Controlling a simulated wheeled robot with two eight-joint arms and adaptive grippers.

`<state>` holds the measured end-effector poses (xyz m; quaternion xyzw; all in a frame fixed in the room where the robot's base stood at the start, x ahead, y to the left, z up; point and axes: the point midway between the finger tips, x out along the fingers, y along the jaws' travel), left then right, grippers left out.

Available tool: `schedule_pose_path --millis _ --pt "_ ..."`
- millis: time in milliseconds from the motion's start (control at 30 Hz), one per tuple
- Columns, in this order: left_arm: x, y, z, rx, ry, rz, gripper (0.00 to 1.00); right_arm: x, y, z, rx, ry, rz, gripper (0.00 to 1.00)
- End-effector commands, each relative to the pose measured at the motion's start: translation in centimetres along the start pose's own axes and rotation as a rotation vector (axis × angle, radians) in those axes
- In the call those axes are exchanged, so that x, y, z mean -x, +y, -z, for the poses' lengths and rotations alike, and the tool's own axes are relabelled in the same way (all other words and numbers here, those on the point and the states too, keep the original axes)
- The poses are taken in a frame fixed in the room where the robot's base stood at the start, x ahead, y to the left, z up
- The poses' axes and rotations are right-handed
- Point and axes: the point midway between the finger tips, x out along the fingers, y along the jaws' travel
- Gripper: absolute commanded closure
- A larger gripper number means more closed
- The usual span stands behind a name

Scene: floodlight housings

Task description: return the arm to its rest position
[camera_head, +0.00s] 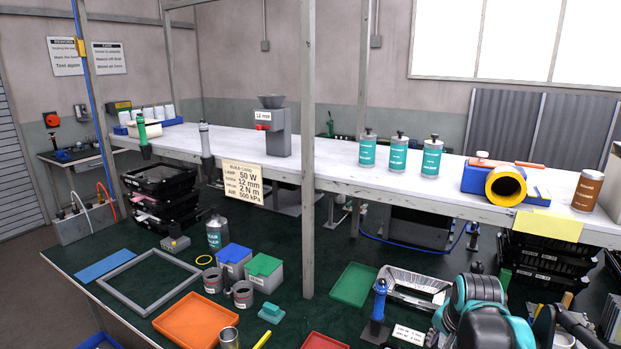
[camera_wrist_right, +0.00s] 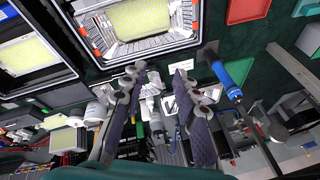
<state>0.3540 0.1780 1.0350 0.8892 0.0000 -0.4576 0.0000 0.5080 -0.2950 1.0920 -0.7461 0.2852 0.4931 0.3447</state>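My right arm (camera_head: 480,312) enters the head view at the lower right, teal and dark, over the front of the green bench. The dark end of my right gripper is partly cut off there. In the right wrist view the right gripper (camera_wrist_right: 160,118) shows two dark padded fingers spread apart, with no object held between them. A finned floodlight housing (camera_head: 412,282) lies just left of and beyond the arm. A housing with a yellow LED panel (camera_wrist_right: 140,18) shows at the top of the wrist view. My left gripper is not in view.
A blue-handled tool (camera_head: 380,300) stands close left of the right arm; it also shows in the wrist view (camera_wrist_right: 228,80). A green tray (camera_head: 354,285), an orange tray (camera_head: 196,320) and black crates (camera_head: 540,255) are on the bench. A white shelf (camera_head: 340,160) runs above.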

Motion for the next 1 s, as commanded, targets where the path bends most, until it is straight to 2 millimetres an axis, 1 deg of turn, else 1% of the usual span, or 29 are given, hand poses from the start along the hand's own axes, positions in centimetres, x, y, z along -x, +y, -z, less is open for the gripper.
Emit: schedule_pose_path --millis 33,100,167,200,300,400,500,600,933,967,1000 --pt "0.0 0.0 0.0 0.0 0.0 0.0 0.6 0.9 0.4 -2.6 0.097 0.014 0.025 0.7" --pt "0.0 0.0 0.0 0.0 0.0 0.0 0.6 1.7 1.0 -5.7 0.237 0.037 0.058 0.7" --pt "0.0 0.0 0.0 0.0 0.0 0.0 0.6 2.2 1.7 -8.3 0.356 0.06 0.086 0.7" --pt "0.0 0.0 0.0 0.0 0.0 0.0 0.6 2.4 2.2 -10.0 0.433 0.077 0.104 0.7" --pt "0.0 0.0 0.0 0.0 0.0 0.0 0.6 2.3 3.6 -13.6 0.61 0.118 0.142 0.7" --pt "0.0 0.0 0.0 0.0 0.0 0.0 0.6 1.9 4.8 -16.4 0.752 0.156 0.171 0.7" --pt "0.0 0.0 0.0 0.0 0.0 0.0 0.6 1.5 5.6 -18.1 0.847 0.183 0.189 0.7" --pt "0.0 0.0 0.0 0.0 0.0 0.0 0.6 1.2 6.0 -19.0 0.896 0.198 0.198 0.7" --pt "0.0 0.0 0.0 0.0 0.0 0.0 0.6 1.1 6.1 -19.1 0.91 0.202 0.2 0.7" --pt "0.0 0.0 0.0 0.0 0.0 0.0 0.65 1.1 6.1 -19.1 0.91 0.202 0.2 0.7" --pt "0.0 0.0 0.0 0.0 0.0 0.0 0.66 1.2 6.1 -19.1 0.909 0.202 0.2 0.7"
